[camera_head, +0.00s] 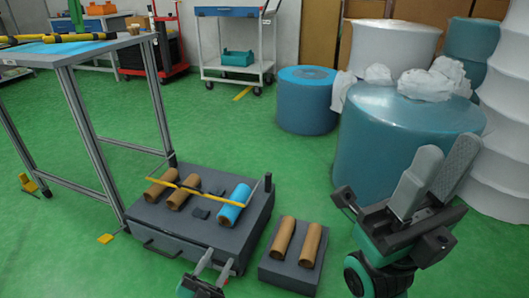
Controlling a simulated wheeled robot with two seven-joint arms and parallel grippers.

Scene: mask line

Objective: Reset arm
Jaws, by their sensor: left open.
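My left gripper (213,267) shows at the bottom edge, in front of the dark grey box. Its two light fingers are apart with nothing between them. My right gripper (432,176) is raised at the right, in front of a big teal roll. Most of my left arm is out of the frame.
The dark grey box (170,243) carries brown rolls (180,196), a blue roll (234,206) and a yellow strip. A smaller block (283,273) holds two brown rolls (310,245). A table (95,45) stands left, wrapped rolls (400,140) right.

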